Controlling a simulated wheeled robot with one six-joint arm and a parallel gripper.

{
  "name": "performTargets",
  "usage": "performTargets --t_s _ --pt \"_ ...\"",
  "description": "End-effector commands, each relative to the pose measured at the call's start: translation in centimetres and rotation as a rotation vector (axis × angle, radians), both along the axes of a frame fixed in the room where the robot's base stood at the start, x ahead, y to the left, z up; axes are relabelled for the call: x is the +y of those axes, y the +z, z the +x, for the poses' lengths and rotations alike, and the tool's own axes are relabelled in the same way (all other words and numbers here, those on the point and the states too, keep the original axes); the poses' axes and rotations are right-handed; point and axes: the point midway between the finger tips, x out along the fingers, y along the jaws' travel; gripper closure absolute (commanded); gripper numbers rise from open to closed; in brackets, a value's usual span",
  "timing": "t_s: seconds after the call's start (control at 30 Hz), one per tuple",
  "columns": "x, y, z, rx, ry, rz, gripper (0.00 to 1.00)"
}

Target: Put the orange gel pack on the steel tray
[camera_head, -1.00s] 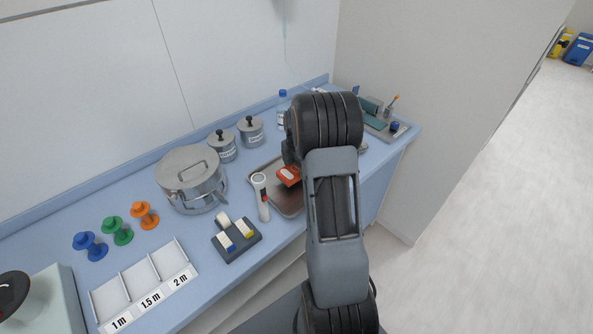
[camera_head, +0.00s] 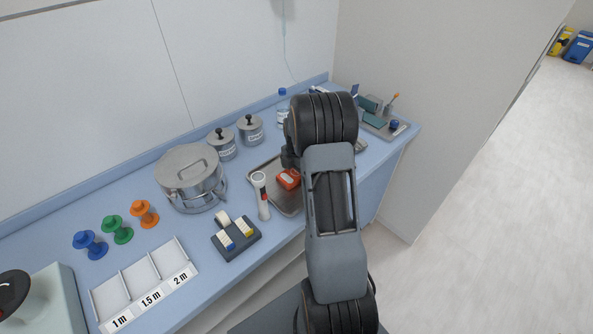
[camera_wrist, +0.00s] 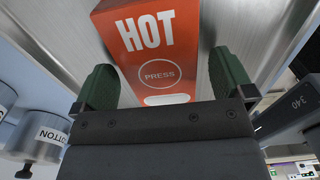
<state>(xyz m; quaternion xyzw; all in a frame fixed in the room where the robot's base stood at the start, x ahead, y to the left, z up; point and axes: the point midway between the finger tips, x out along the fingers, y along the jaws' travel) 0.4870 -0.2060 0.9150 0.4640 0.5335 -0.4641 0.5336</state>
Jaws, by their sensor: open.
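The orange gel pack (camera_head: 288,179), marked HOT and PRESS, lies on the steel tray (camera_head: 264,176) on the blue counter. In the wrist view the pack (camera_wrist: 150,45) shows at the top, with the tray's bare metal (camera_wrist: 232,22) on both sides of it. My gripper (camera_wrist: 168,82) is open, its two green-padded fingers standing apart on either side of the pack's near end. I cannot tell whether a finger touches the pack. In the head view the fingers are mostly hidden behind my arm.
A handheld device with a white handle (camera_head: 262,195) stands by the tray's left edge. A steel pot (camera_head: 190,178) and two lidded canisters (camera_head: 250,130) are behind and left. A clear bottle (camera_head: 282,108) stands behind the tray. Another tray with small items (camera_head: 384,121) is at the far right.

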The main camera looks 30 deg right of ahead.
Motion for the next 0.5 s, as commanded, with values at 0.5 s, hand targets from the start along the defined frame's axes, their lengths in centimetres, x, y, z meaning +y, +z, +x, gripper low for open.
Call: performTargets --t_s 0.5 --pt "0.0 4.5 0.1 -0.005 0.0 -0.002 0.01"
